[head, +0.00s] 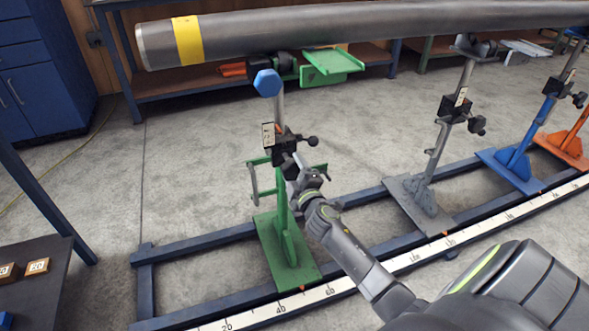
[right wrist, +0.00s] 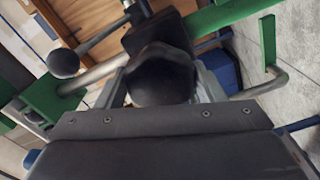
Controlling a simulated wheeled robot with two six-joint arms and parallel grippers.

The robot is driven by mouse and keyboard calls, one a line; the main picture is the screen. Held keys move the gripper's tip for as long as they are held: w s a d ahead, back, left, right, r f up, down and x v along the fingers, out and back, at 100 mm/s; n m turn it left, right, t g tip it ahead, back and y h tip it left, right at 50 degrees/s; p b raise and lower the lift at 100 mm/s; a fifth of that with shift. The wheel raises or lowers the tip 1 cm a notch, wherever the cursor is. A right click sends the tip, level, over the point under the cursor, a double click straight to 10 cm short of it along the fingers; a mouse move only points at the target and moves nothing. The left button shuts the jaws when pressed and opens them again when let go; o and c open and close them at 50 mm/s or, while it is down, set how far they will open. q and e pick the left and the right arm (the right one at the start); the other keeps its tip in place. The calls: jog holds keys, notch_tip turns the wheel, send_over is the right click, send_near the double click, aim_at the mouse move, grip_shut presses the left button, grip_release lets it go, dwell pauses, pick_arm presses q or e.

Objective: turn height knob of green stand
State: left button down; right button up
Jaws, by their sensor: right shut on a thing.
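The green stand (head: 287,240) stands on the floor rail, with a metal post rising from a black clamp block (head: 281,143). A black ball knob on a short stem (head: 312,141) sticks out right of the block. My right gripper (head: 298,176) is at the front of the block, below that knob. In the right wrist view a dark round knob (right wrist: 160,76) sits between the fingers, and the gripper is shut on it. The second, greyer ball knob (right wrist: 64,63) is apart at the left. The gripped knob is mostly hidden in the head view. My left gripper is not seen.
A long grey pipe (head: 330,27) with a yellow band passes above the stand. Grey (head: 418,190), blue (head: 520,160) and orange (head: 570,140) stands are to the right. A scale strip (head: 400,262) runs along the rail. A dark table (head: 45,290) is lower left.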

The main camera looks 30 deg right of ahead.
jog(key=n+p, duration=0.1)
jog(key=n, duration=0.3)
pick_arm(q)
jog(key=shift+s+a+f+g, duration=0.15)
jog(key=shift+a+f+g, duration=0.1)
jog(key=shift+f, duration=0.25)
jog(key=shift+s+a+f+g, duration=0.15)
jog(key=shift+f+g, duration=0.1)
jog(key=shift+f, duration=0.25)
pick_arm(e)
jog(key=shift+n, duration=1.3)
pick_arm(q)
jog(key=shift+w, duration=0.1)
pick_arm(e)
jog(key=o, duration=1)
pick_arm(q)
jog(key=shift+p, duration=0.3)
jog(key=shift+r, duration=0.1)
pick_arm(e)
jog(key=v, duration=1.7)
jog(key=shift+s+a, duration=0.15)
jog(key=shift+s, duration=0.05)
